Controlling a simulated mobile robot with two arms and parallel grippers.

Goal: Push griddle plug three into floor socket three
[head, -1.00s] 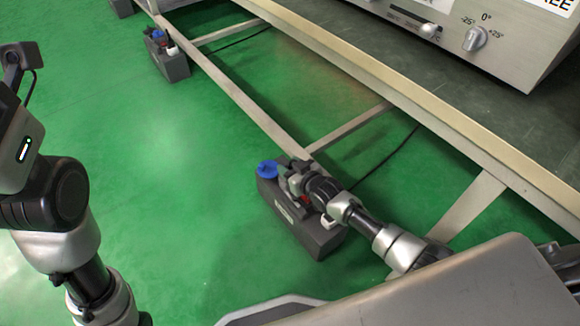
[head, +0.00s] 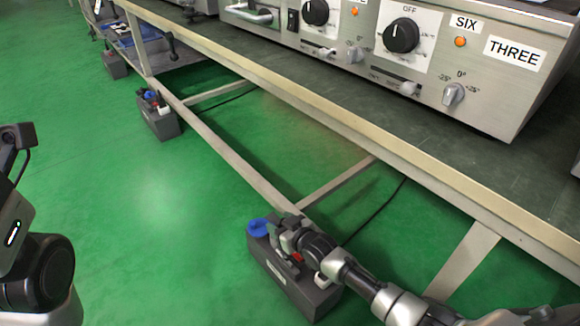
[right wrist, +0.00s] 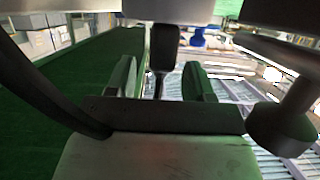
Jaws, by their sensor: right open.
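The dark grey floor socket box (head: 308,298) stands on the green floor under the bench's front edge. A blue round part (head: 259,228) is on its top, with a small red part (head: 297,257) and a white part (head: 321,281) beside my gripper. My right gripper (head: 285,240) is open, low over the box top. Its two fingers (right wrist: 160,80) show in the right wrist view with a dark upright part (right wrist: 163,50) between or beyond them. My gripper hides much of the box top, so I cannot tell how the plug sits. The griddle labelled THREE (head: 490,100) is on the bench. My left gripper is out of view.
The bench's metal frame rail (head: 235,160) runs close behind the box. A black cable (head: 375,212) lies on the floor under the bench. Further similar boxes (head: 158,122) stand at the back left. The green floor at left is clear.

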